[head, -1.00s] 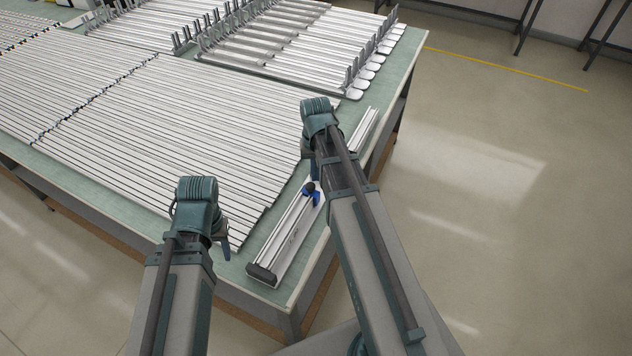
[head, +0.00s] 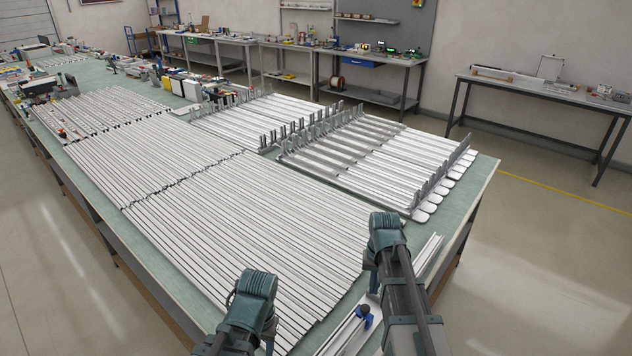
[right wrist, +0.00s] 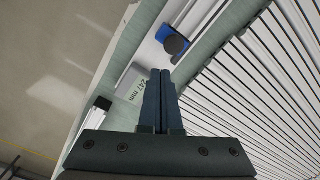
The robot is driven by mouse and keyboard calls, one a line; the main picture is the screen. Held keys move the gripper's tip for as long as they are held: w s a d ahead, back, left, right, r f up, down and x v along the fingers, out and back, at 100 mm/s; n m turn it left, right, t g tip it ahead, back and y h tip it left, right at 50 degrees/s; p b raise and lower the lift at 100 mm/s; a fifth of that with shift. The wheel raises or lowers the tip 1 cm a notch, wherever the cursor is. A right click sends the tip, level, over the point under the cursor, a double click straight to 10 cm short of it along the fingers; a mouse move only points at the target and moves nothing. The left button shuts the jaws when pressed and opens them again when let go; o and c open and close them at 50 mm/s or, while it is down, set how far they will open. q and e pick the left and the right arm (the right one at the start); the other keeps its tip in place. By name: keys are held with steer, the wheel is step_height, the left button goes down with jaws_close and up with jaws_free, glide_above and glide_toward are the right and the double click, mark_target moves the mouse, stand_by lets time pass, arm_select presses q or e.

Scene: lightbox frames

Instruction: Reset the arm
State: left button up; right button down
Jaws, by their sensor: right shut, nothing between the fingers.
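My right gripper (head: 373,281) is over the near right corner of the table, its fingers pointing down. In the right wrist view its two dark fingers (right wrist: 161,100) lie together with nothing between them. Below them is a light aluminium profile (right wrist: 133,82) with a printed mm label, along the table's edge. A blue clamp with a dark knob (right wrist: 174,41) is on that profile; it also shows in the head view (head: 363,315). My left gripper (head: 269,344) is at the bottom of the head view, beside the near end of the profile rows, and its jaw opening cannot be made out.
Rows of aluminium profiles (head: 240,215) cover most of the green table (head: 478,195). Profiles with upright brackets (head: 375,150) lie farther back. Workbenches (head: 540,90) stand along the wall. The floor to the right (head: 540,270) is clear.

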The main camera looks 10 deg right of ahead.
steer(key=s+a+n, duration=0.3)
steer(key=s+a, duration=0.4)
steer(key=a, duration=0.3)
steer(key=s+a+n+h, duration=0.1)
steer(key=s+a+n, duration=0.3)
steer(key=a, duration=0.5)
steer(key=s, duration=0.2)
steer(key=shift+s+a+f+b, duration=0.3)
steer(key=shift+s+a+b, duration=0.05)
steer(key=shift+s+a, duration=0.05)
